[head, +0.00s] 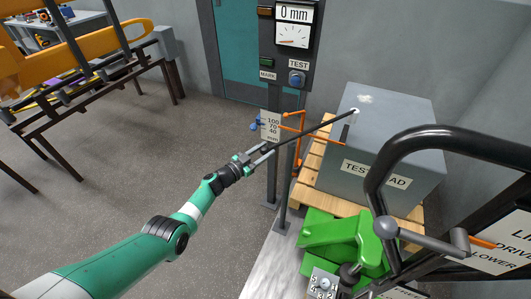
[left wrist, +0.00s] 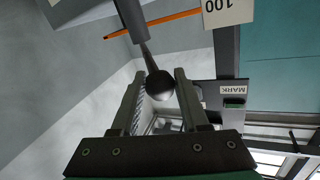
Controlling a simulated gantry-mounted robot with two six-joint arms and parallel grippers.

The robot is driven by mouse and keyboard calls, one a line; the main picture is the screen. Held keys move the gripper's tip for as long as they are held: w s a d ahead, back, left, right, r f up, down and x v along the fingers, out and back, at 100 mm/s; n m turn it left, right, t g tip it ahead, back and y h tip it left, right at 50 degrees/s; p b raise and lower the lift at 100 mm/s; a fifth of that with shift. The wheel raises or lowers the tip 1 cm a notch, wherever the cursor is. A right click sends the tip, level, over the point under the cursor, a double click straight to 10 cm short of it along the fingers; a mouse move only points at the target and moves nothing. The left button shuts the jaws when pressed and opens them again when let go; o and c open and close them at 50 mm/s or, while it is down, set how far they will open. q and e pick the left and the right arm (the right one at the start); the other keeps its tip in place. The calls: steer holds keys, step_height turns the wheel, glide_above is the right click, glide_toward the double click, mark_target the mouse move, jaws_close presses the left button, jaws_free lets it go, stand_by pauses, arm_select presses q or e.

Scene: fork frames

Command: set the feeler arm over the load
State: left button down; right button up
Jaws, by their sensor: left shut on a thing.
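The feeler arm (head: 325,124) is a thin dark rod. It runs from my left gripper (head: 262,153) up to the right, and its pale tip overlaps the upper face of the grey load block (head: 395,135) in the head view. I cannot tell whether the tip touches the block. My left gripper is shut on the rod's black ball knob (left wrist: 160,85), which sits between the two fingers in the left wrist view. The load carries a "TEST LOAD" label, partly hidden by a black handle. My right gripper is not in view.
The load stands on a wooden pallet (head: 309,177). A post holds a gauge panel (head: 293,35) reading "0 mm" and a scale plate (head: 270,127); an orange bracket (head: 301,134) is beside it. Green machinery (head: 340,234) and a black handle (head: 374,180) crowd the lower right.

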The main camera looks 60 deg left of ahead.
arm_select(q)
steer(key=shift+a+f+m+h+b, duration=0.15)
steer(key=shift+a+m+h+b, duration=0.45)
steer(key=shift+h+b, duration=0.25)
steer(key=shift+a, duration=0.1)
steer(key=shift+h, duration=0.25)
steer(key=c, duration=0.8)
jaws_free()
steer(key=shift+c, duration=0.2)
steer(key=o, duration=0.4)
steer(key=shift+w+a, duration=0.1)
steer(key=shift+w, duration=0.05)
